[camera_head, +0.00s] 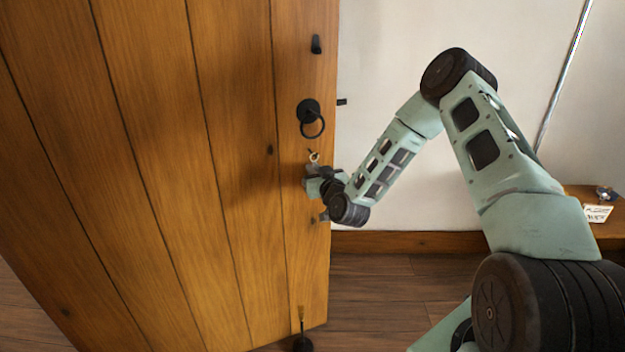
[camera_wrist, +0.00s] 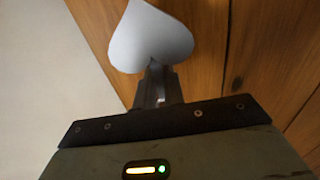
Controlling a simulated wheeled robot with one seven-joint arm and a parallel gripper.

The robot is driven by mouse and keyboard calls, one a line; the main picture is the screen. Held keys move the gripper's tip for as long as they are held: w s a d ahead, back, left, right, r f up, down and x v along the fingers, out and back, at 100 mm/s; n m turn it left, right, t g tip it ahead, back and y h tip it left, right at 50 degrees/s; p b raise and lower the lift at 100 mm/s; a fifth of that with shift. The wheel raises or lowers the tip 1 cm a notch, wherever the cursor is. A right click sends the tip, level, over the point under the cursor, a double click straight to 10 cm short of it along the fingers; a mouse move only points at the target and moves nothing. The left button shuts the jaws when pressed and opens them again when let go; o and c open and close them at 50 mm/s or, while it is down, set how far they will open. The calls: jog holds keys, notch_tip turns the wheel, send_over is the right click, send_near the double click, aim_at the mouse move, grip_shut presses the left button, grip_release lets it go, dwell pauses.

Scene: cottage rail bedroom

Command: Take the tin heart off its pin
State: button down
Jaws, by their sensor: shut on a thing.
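The tin heart (camera_wrist: 150,38) is a pale grey, flat plate at the top of the wrist view, its lobed end towards my fingers. My gripper (camera_wrist: 156,72) is shut on it there. In the head view my gripper (camera_head: 313,180) is close to the door's edge strip, below the ring handle, and hides most of the heart. A small brass-coloured loop (camera_head: 314,157) shows just above my gripper, beside a short dark pin (camera_head: 309,150) on the door. I cannot tell whether the loop is still around the pin.
The plank door (camera_head: 150,130) fills the left, with a black ring handle (camera_head: 312,118) and a small black hook (camera_head: 316,44) above. A white wall (camera_head: 385,80) is behind my arm. A wooden shelf (camera_head: 610,225) with a white card (camera_head: 597,213) is at right. Bare floor (camera_head: 375,290) shows below.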

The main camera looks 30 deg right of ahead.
jog(key=shift+r+p, duration=0.65)
jog(key=shift+r, duration=0.45)
jog(key=shift+s+a+r, duration=0.1)
jog(key=shift+s, duration=0.25)
jog(key=shift+s+a, duration=0.1)
jog(key=shift+s, duration=1.2)
jog(key=shift+s, duration=0.1)
jog(key=s+a+b, duration=0.1)
jog(key=s+b, duration=0.1)
jog(key=s, duration=0.6)
jog(key=shift+s+a, duration=0.4)
dwell(0.7)
